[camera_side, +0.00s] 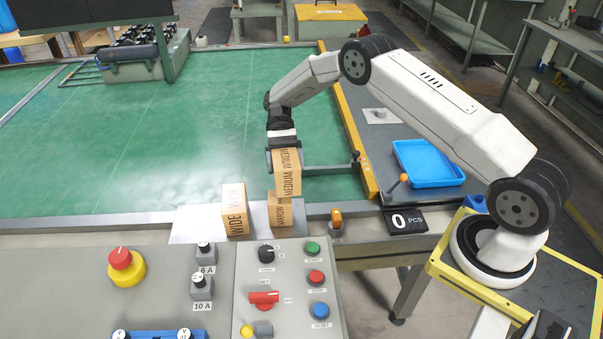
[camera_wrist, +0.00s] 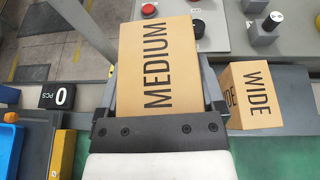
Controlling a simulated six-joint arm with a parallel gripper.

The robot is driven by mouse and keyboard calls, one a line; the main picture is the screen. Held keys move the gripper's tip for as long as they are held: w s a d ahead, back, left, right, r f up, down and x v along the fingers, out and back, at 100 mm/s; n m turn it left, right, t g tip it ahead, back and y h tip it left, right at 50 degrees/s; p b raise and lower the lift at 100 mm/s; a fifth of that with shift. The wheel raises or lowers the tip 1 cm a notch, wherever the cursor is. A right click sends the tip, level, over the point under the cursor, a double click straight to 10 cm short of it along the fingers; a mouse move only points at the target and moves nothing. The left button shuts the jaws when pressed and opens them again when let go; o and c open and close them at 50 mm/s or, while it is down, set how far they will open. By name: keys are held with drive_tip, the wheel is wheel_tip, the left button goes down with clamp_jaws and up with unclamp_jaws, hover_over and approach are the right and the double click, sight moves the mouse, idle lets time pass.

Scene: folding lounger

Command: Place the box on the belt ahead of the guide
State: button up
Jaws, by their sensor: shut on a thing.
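My gripper (camera_side: 284,160) is shut on a cardboard box marked MEDIUM (camera_side: 289,178). The same box fills the middle of the wrist view (camera_wrist: 155,62), between the two fingers. In the side view it hangs upright over a box marked NARROW (camera_side: 282,213); I cannot tell whether they touch. A box marked WIDE (camera_side: 235,212) stands to the left on the pale plate, and it also shows in the wrist view (camera_wrist: 250,95). The green belt (camera_side: 130,150) lies behind them. A grey bar (camera_side: 328,170), apparently the guide, reaches over the belt's right side.
A control panel (camera_side: 285,285) with knobs and buttons stands in front. A yellow rail (camera_side: 355,140), a blue tray (camera_side: 427,163) and a counter reading 0 (camera_side: 407,221) are at the right. A dark roller unit (camera_side: 135,62) stands at the back left. The belt's middle is clear.

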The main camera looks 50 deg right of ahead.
sight(276, 154)
drive_tip(key=w+m, duration=0.1)
drive_tip(key=w+m+t+y, duration=0.1)
drive_tip(key=w+t+y, duration=0.1)
drive_tip(key=shift+w+d+r+m, duration=0.2)
drive_tip(key=shift+r+m, duration=0.1)
drive_tip(key=shift+m, duration=0.1)
drive_tip(key=w+d+f+m+t+y, duration=0.1)
drive_tip(key=w+f+m+t, duration=0.1)
drive_tip(key=w+m+t, duration=0.4)
drive_tip(key=w+d+f+m+t, duration=0.1)
drive_tip(key=w+f+m+t, duration=0.2)
drive_tip(key=w+m+t, duration=0.2)
drive_tip(key=w+t, duration=0.1)
drive_tip(key=t, duration=0.1)
drive_tip(key=shift+f+m+t+y, duration=0.35)
drive_tip(key=shift+m+t+y, duration=0.05)
drive_tip(key=shift+w+f, duration=0.1)
drive_tip(key=shift+f, duration=2.8)
drive_tip(key=shift+f, duration=0.15)
drive_tip(key=shift+f, duration=1.9)
drive_tip(key=shift+f, duration=0.1)
drive_tip(key=o, duration=1.1)
